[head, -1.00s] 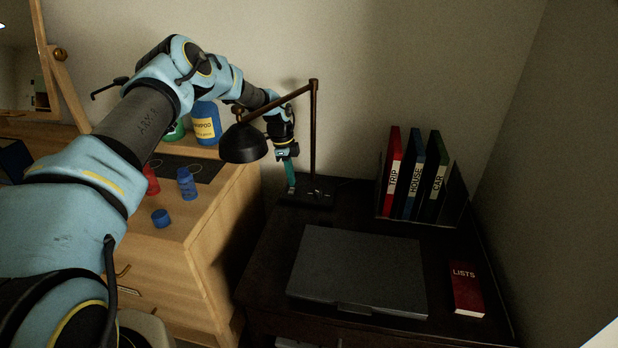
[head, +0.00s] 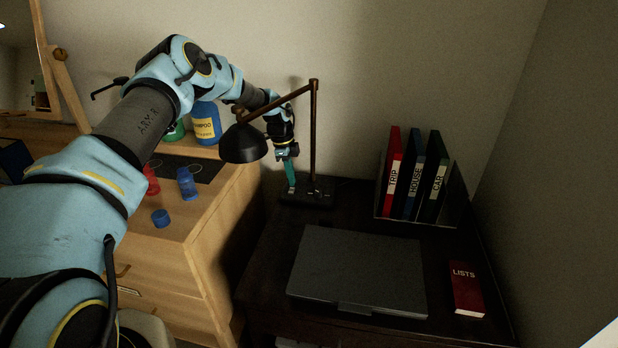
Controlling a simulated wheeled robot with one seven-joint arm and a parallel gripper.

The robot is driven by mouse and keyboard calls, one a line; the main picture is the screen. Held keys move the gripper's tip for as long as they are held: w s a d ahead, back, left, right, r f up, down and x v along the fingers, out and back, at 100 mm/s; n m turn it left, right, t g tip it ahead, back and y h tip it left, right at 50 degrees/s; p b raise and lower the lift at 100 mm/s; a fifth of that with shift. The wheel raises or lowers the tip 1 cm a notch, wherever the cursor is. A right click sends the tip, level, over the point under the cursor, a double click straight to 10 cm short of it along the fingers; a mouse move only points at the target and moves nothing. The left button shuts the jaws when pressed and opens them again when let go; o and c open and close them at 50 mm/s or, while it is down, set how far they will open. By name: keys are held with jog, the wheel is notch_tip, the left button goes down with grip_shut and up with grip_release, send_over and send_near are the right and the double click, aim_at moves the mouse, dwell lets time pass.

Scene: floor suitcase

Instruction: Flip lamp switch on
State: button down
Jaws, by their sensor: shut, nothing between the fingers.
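The desk lamp has a black shade (head: 243,144) on a brown arm and an upright pole (head: 313,135). Its dark base (head: 318,203) stands at the back left of the dark desk. Small light details, perhaps the switch, show on the base near the foot of the pole, too small to make out. My gripper (head: 291,188) points down, shut and empty, with its tips at the left part of the lamp base, left of the pole. I cannot tell whether the tips touch the base. The shade hangs left of my gripper, and no light shows from it.
A closed grey laptop (head: 358,270) lies on the desk (head: 262,285), with a red book (head: 466,289) to its right. Several binders stand in a holder (head: 452,208) at the back. A wooden dresser (head: 215,235) with bottles adjoins on the left. Walls close off the back and right.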

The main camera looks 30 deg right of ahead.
jog(key=shift+f+b, duration=0.85)
jog(key=shift+f, duration=0.1)
dwell(0.5)
jog(key=shift+r, duration=0.1)
jog(key=shift+r+p, duration=1.1)
jog(key=shift+r, duration=2.35)
jog(key=shift+a+r, duration=0.1)
jog(key=s+a+r+n+t, duration=0.1)
jog(key=a+r+n, duration=0.3)
jog(key=a, duration=0.4)
jog(key=s+a+r+n+y, duration=0.1)
jog(key=a+r+n, duration=0.35)
jog(key=a, duration=0.35)
jog(key=s+a+r+n+t, duration=0.1)
jog(key=a+r+n, duration=0.25)
jog(key=a, duration=0.45)
jog(key=s+a+r+n, duration=0.2)
jog(key=s+a+n, duration=0.4)
jog(key=s+a, duration=0.2)
jog(key=s+a+r+n, duration=0.3)
jog(key=s+a+n, duration=0.4)
jog(key=a, duration=0.5)
jog(key=shift+s+a+r+n+t, duration=0.3)
jog(key=shift+s+t, duration=0.1)
jog(key=shift+s, duration=0.5)
